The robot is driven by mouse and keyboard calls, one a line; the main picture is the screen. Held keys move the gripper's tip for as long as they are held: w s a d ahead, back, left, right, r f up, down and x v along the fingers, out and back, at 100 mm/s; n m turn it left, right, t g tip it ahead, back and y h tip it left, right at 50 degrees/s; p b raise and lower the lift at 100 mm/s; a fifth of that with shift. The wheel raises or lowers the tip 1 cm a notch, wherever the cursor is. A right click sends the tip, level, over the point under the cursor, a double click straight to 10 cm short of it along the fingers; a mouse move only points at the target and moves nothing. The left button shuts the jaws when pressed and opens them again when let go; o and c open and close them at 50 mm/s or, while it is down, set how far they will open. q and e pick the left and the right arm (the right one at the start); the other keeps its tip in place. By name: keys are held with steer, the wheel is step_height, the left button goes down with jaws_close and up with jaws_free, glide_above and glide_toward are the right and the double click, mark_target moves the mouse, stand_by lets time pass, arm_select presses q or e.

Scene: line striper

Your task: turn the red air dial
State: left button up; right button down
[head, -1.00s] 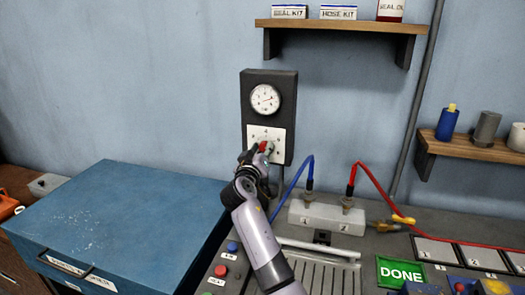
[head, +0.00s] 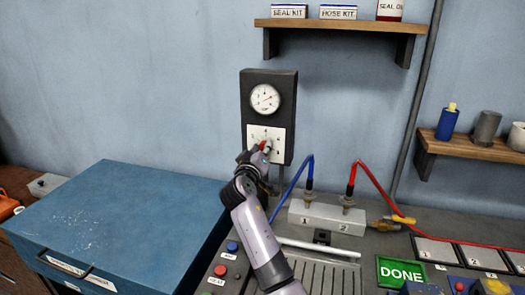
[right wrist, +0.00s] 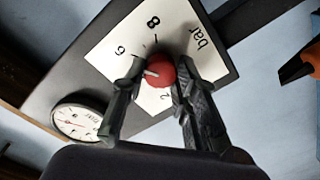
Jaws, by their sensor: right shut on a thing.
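The red air dial (head: 263,145) sits on a white numbered plate (head: 280,133) on the dark wall panel, below a round gauge (head: 265,99). In the head view my right gripper (head: 258,152) is at the dial and covers part of it and the plate. In the right wrist view the dial (right wrist: 160,71) is a round red knob with a pale pointer mark, and my right gripper (right wrist: 158,76) is shut on it, one finger on each side. The numbers 6, 8 and 2 and the word "bar" show around it. My left gripper is not in view.
A blue cabinet (head: 120,215) stands at the left. A grey block (head: 325,217) with blue and red hoses is right of my right arm. A green DONE button (head: 401,272) lies further right. Shelves (head: 340,27) hang above and at the right.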

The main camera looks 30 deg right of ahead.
steer(key=c, duration=1.2)
jaws_free()
steer(key=shift+c, duration=0.2)
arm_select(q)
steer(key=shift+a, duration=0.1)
arm_select(e)
steer(key=v, duration=1.2)
steer(key=shift+r, duration=0.1)
